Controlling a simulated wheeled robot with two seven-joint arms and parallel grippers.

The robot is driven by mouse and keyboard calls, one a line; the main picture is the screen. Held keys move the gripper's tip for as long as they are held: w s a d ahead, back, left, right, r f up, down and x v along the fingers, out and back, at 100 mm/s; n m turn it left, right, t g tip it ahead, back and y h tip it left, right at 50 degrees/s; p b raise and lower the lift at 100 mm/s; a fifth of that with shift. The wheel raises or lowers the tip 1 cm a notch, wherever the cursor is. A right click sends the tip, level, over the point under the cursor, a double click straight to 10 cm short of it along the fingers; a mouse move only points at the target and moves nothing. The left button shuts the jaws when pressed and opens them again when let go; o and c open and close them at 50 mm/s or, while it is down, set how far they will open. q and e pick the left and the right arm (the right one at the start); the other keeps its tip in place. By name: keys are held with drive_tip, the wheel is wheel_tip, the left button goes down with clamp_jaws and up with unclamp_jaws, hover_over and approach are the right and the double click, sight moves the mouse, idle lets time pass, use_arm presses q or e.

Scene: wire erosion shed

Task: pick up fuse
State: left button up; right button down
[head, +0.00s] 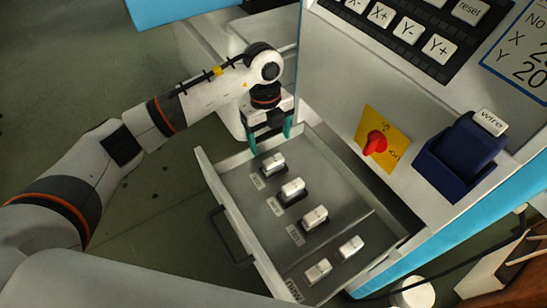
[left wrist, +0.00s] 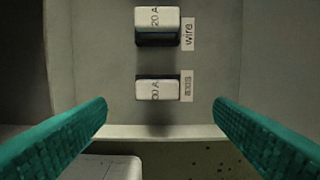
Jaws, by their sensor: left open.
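Several white fuses stand in a row in an open grey drawer (head: 335,178), among them one nearest my gripper (head: 273,162), one beyond it (head: 291,188), and a middle one (head: 314,216). Two more, a left one (head: 318,270) and a right one (head: 350,247), sit side by side at the near end. My left gripper (head: 269,138), with teal fingers, is open and empty above the drawer's far end. In the left wrist view, a fuse by the label "axis" (left wrist: 157,89) lies between and ahead of the fingers; one marked 20 A (left wrist: 157,19) is by the label "wire".
The machine cabinet has a red rotary switch (head: 375,143) on a yellow plate and a dark blue bin (head: 460,155) labelled "wire". A keypad (head: 400,30) is above. The drawer's handle (head: 228,235) faces left. Green floor is free at left.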

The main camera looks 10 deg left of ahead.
sight(273, 159)
use_arm(q)
drive_tip(key=f, duration=0.3)
drive_tip(key=shift+s+d+f, duration=0.2)
drive_tip(key=shift+s+f, duration=0.15)
drive_tip(key=shift+f, duration=0.4)
drive_tip(key=f, duration=0.4)
drive_tip(key=shift+w+d+f, duration=0.15)
drive_tip(key=shift+d+f, duration=0.15)
drive_tip(key=shift+f, duration=0.1)
drive_tip(key=c, duration=1.1)
use_arm(e)
drive_tip(key=shift+s+a+r, duration=0.1)
drive_tip(key=shift+s, duration=0.85)
